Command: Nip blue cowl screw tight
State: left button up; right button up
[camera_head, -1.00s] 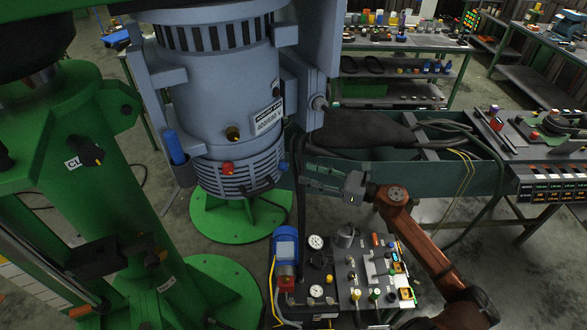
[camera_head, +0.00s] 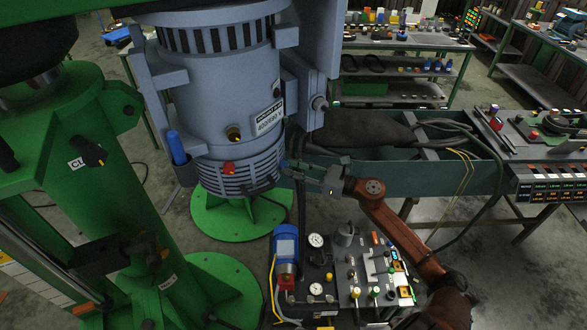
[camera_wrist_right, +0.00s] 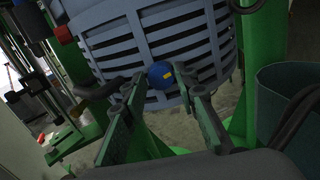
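The blue cowl screw (camera_wrist_right: 160,75) has a round blue head with a small yellow mark. It sits on the slatted cowl (camera_wrist_right: 213,60) at the bottom of the grey-blue motor housing. In the head view the cowl (camera_head: 235,182) shows, with the blue screw (camera_head: 284,164) at its right edge, partly covered by my gripper. My right gripper (camera_head: 291,168) reaches in from the right, its tips at the screw. In the right wrist view the gripper (camera_wrist_right: 155,84) has its fingers apart, one on each side of the screw head, with gaps visible. My left gripper is out of view.
A green column (camera_head: 85,200) stands at left. A hydraulic panel (camera_head: 350,280) lies below my right arm. A teal bench (camera_head: 400,180) runs behind it.

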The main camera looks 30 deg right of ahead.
grip_shut()
jog(key=m+p, duration=0.2)
jog(key=m, duration=0.3)
jog(key=shift+r+m+p, duration=0.15)
jog(key=shift+m+p, duration=0.15)
jog(key=shift+p, duration=0.05)
jog(key=m+p, duration=0.2)
jog(key=m, duration=0.2)
jog(key=shift+p, duration=0.35)
jog(key=m+p, duration=0.4)
jog(key=m, duration=0.2)
jog(key=shift+d+m, duration=0.1)
jog(key=shift+m, duration=0.3)
jog(key=m+p, duration=0.4)
jog(key=m, duration=0.1)
jog(key=shift+w+m, duration=0.1)
jog(key=shift+m, duration=0.2)
